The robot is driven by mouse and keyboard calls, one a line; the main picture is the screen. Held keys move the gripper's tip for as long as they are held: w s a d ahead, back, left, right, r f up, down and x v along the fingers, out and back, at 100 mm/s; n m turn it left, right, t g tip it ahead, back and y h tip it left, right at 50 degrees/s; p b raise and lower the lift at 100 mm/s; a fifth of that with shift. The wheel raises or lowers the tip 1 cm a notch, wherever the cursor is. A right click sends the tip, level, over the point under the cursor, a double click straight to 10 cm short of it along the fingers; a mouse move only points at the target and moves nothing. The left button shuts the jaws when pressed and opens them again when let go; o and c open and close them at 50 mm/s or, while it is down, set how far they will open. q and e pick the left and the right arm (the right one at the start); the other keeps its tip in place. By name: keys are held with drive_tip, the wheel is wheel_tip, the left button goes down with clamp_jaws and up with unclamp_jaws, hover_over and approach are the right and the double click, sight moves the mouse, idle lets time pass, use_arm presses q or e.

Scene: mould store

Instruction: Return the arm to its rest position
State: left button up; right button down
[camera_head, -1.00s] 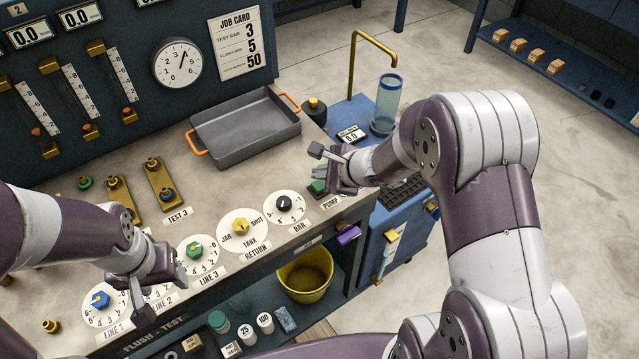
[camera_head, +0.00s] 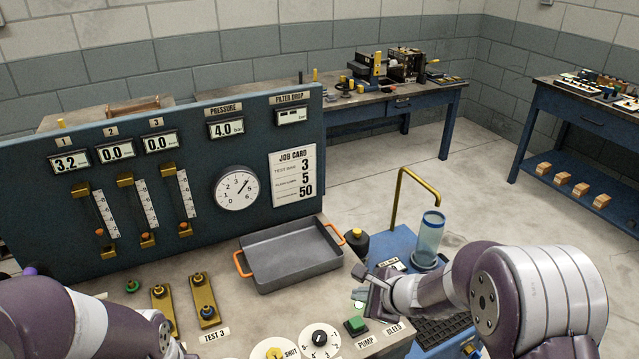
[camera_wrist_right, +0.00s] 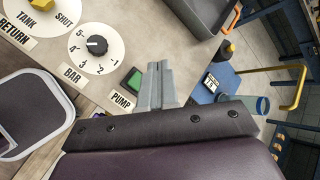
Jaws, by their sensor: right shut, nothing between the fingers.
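My right arm (camera_head: 520,295) comes in from the lower right of the head view. Its gripper (camera_head: 362,285) is shut and empty, above the bench's right end by the green pump button (camera_head: 356,325). In the right wrist view the shut fingers (camera_wrist_right: 160,84) lie together, just right of the green button (camera_wrist_right: 133,84). My left arm (camera_head: 75,320) is at the lower left, and only a bit of its gripper shows at the bottom edge. Its fingers cannot be made out.
A grey tray (camera_head: 290,275) with orange handles lies behind the right gripper. A black bottle (camera_head: 357,240), a brass spout (camera_head: 398,190) and a clear cylinder (camera_head: 430,235) stand near it. The gauge panel (camera_head: 200,250) rises behind the bench. Floor (camera_head: 480,205) beyond is clear.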

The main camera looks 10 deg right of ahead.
drive_tip(key=s+d+n+g+h, duration=0.2)
drive_tip(key=s+n+g, duration=0.1)
drive_tip(key=s+n, duration=0.6)
drive_tip(key=s+d+r+n+g+h, duration=0.1)
drive_tip(key=s+d+n+g+h, duration=0.1)
drive_tip(key=s+n, duration=0.7)
drive_tip(key=n+g, duration=0.1)
drive_tip(key=n, duration=0.1)
drive_tip(key=shift+n+h, duration=0.4)
drive_tip(key=shift+s+r, duration=0.1)
idle(5.5)
